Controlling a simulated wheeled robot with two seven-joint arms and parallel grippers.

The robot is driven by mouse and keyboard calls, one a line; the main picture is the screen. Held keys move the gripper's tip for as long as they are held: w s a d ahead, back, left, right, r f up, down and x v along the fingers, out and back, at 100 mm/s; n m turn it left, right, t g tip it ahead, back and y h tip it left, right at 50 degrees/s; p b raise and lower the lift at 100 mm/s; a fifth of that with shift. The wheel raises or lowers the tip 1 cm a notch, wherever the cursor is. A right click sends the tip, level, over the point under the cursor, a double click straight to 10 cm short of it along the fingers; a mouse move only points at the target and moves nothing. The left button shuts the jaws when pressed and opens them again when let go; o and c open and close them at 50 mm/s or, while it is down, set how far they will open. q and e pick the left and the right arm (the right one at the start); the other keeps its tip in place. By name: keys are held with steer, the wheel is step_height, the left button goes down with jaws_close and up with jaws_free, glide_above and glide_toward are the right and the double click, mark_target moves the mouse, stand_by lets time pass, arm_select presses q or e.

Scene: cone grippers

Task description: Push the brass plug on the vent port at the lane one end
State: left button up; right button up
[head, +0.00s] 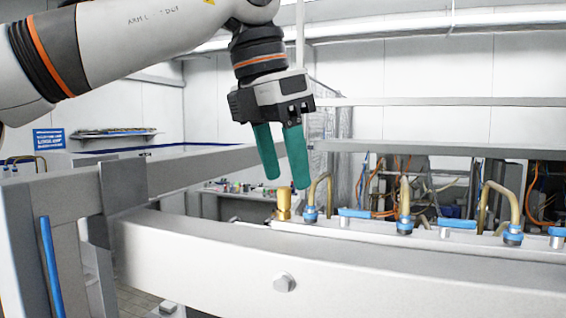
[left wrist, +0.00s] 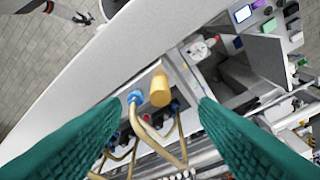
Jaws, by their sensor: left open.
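The brass plug (head: 284,204) stands upright at the left end of the row of fittings, behind the thick pale beam. It also shows in the left wrist view (left wrist: 160,89), between the two fingers and beyond their tips. My left gripper (head: 287,183) has two green fingers pointing down, spread apart with nothing between them. Its fingertips hang just above the plug in the head view; I see no clear contact. The vent port under the plug is mostly hidden. My right gripper is in neither view.
A curved brass pipe with a blue collar (head: 311,213) rises just right of the plug. More such pipes (head: 405,205) and blue handles continue to the right. The pale beam (head: 350,265) crosses the front. The space above the row is clear.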

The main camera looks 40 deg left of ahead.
arm_select(q)
steer(key=shift+r, duration=1.1)
stand_by(0.3)
